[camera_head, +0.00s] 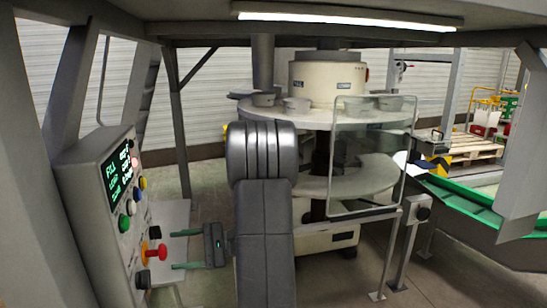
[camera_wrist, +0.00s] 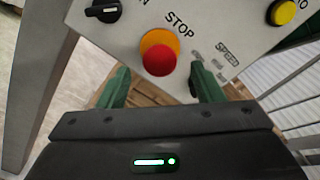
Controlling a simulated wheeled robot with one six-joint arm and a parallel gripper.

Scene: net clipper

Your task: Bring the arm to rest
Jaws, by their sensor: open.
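My gripper (camera_head: 187,249) reaches left toward the control panel in the head view, its two green fingers apart with nothing between them. In the wrist view my gripper (camera_wrist: 165,88) shows its fingers below and to either side of the red STOP button (camera_wrist: 160,57). The same red STOP button (camera_head: 162,251) sits on its yellow base on the panel, just left of the fingertips in the head view. I cannot tell whether a finger touches the panel. My arm stands in the middle of the head view and hides part of the machine behind it.
The control panel (camera_head: 88,185) carries a lit screen (camera_head: 121,172) and several coloured buttons. A round two-level machine (camera_head: 330,115) with a clear guard stands behind my arm. A green-edged conveyor (camera_head: 465,205) is at the right. Grey posts frame the space. Floor shows between panel and machine.

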